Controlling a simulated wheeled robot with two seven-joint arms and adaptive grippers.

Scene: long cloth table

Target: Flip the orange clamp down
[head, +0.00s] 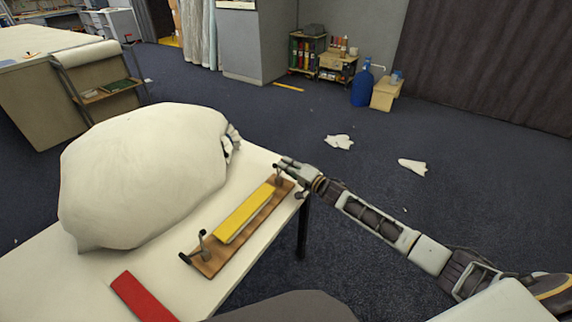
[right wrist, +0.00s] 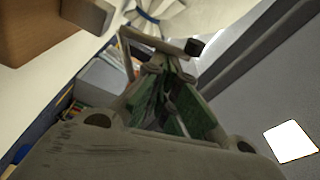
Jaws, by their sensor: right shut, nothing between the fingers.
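A brown wooden board (head: 240,240) lies at the table's right edge with a yellow bar (head: 243,213) along it. A dark grey clamp (head: 203,243) stands at the board's near end, with a handle end sticking out to the left. Another dark clamp (head: 279,178) is at the far end. I cannot make out orange on either clamp. My right gripper (head: 286,165) is shut and empty beside the far clamp; I cannot tell if they touch. In the right wrist view the board (right wrist: 45,30) is at upper left, and the gripper (right wrist: 168,80) shows in the middle. My left gripper is out of view.
A large white sack (head: 145,170) fills the table's left part. A red block (head: 142,298) lies near the front. The white table (head: 60,285) ends just right of the board, with open floor beyond.

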